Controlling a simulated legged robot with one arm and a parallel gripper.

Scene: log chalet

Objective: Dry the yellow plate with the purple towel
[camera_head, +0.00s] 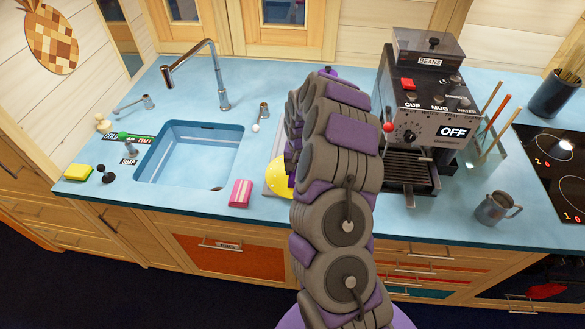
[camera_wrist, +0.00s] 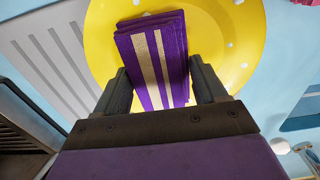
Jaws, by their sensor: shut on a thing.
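The yellow plate (camera_wrist: 225,35) has pale dots and fills the upper part of the wrist view. In the head view, the plate (camera_head: 277,178) shows partly, left of my arm, on the counter right of the sink; my arm hides the rest. The folded purple towel (camera_wrist: 157,55) has pale stripes and sits between my gripper's fingers (camera_wrist: 160,90). My gripper is shut on the towel. The towel is over the plate's face and overlaps it in the wrist view; I cannot tell if it touches. In the head view my arm hides gripper and towel.
A pink-striped item (camera_head: 241,193) is at the counter's front. The coffee machine (camera_head: 425,110) and a metal mug (camera_head: 496,207) stand to the right.

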